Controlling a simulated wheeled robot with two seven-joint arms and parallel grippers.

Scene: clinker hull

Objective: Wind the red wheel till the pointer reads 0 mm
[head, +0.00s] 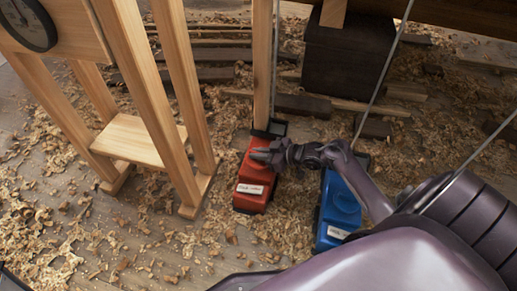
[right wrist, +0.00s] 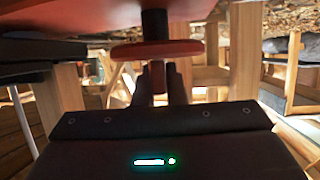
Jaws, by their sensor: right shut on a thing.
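The red wheel (right wrist: 190,49) shows in the right wrist view as a flat red disc on a dark shaft. My right gripper (right wrist: 158,78) is shut on the wheel, its two dark fingers at the near rim. In the head view the right gripper (head: 268,156) reaches in from the right over a red unit (head: 252,186) with a white label; the wheel itself cannot be made out there. A round dark dial (head: 27,24) on a wooden board is cut off at the top left, and its reading is too small to tell. My left gripper is not in view.
A blue unit (head: 341,207) stands right of the red one, partly under my right arm. A wooden trestle (head: 142,138) stands at the left. A dark block (head: 345,62) and loose planks lie behind. Thin rods slant across the right side. Wood shavings cover the floor.

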